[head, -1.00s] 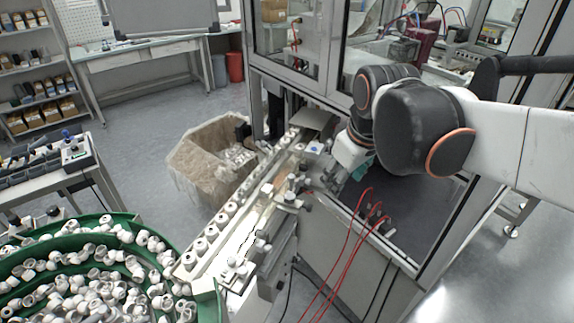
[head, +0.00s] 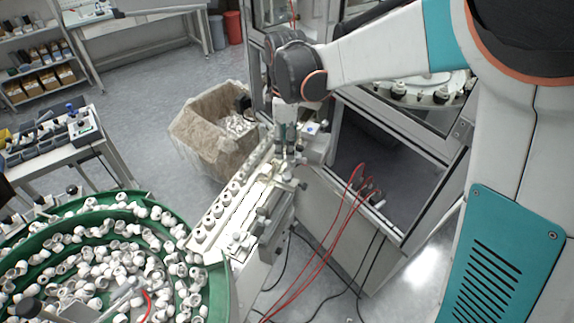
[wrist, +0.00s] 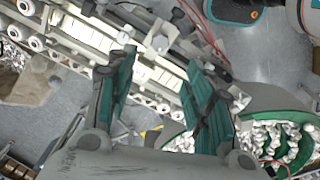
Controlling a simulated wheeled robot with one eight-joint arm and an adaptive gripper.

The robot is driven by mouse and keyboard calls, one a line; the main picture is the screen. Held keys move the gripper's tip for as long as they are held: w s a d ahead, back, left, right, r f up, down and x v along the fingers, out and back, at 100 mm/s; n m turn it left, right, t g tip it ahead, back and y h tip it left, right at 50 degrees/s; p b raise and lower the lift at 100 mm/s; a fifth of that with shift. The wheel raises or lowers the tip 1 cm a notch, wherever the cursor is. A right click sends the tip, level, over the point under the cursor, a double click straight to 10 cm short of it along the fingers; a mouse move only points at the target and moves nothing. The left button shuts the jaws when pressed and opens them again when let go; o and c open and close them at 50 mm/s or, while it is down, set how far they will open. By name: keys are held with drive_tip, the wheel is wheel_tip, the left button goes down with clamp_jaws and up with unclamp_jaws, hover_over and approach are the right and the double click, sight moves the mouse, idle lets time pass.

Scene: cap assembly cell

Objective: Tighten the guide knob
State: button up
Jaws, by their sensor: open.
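My gripper (wrist: 159,58) is open, with its two green-padded fingers spread apart and nothing between them. In the wrist view the conveyor guide rail (wrist: 75,32) runs slantwise beyond the fingertips. A light round-ended guide knob (wrist: 160,43) shows in the gap between the fingertips, beyond them. Whether the fingertips are level with it I cannot tell. A darker knob (wrist: 178,15) lies farther up. In the head view my gripper (head: 287,152) points down over the far part of the rail, close above the knobs (head: 288,172), and partly hides them.
White caps stand in a row on the conveyor (head: 219,207). A green bowl feeder (head: 140,200) full of caps is at the lower left. Red hoses (head: 330,228) loop beside the rail on the right. A lined bin (head: 195,135) stands behind, and the cabinet frame (head: 405,120) is close right.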

sight(287, 176)
wheel_tip(287, 176, down, 12)
drive_tip(key=shift+d+r, duration=0.1)
drive_tip(key=shift+c, duration=0.4)
drive_tip(key=c, duration=1)
